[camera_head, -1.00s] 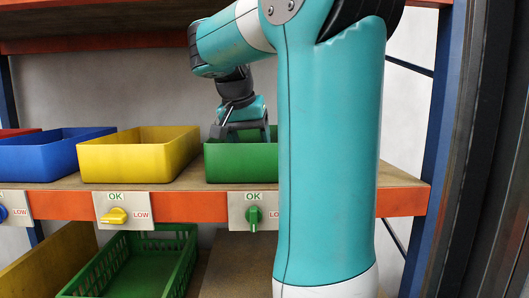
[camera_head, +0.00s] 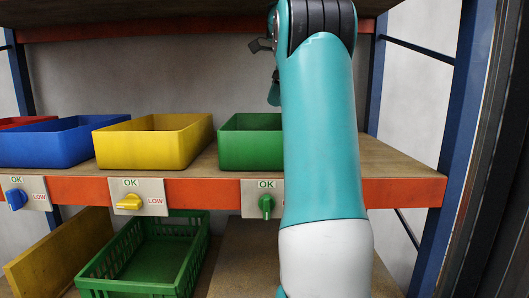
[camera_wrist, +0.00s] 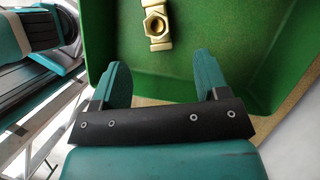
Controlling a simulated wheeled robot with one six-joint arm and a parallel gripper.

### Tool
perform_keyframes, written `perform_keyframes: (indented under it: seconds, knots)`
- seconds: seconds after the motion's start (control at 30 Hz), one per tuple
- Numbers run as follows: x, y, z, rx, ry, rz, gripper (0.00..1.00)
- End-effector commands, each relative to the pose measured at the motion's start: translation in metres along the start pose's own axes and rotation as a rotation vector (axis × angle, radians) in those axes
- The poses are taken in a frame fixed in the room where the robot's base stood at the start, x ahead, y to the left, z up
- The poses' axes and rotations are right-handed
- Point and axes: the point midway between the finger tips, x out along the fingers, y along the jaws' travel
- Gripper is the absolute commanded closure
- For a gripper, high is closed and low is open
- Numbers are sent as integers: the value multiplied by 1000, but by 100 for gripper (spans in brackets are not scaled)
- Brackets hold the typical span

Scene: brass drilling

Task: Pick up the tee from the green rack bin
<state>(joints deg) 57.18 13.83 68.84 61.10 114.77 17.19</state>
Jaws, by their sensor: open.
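The brass tee (camera_wrist: 157,25) lies on the floor of the green rack bin, near the top of the wrist view, with its round opening facing up. The green rack bin (camera_head: 250,150) stands on the shelf in the head view, its right part hidden behind my arm. Its inside (camera_wrist: 225,45) fills much of the wrist view. My gripper (camera_wrist: 160,75) is open, with nothing between its two teal fingers. The fingers are apart from the tee, over the bin's near edge in the picture. In the head view my arm hides most of the gripper.
A yellow bin (camera_head: 150,148) and a blue bin (camera_head: 50,145) stand left of the green one, with a red bin edge beyond. OK/LOW knobs line the orange shelf front (camera_head: 385,191). A green crate (camera_head: 150,285) sits below. A blue rack post (camera_head: 455,130) stands right.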

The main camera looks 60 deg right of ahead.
Motion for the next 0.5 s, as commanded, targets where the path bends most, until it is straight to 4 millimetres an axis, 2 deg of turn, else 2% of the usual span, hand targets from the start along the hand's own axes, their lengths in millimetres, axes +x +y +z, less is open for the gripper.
perform_keyframes:
  seconds: [0.5]
  knots:
    - [66,0,-2,9,-7,-4,32]
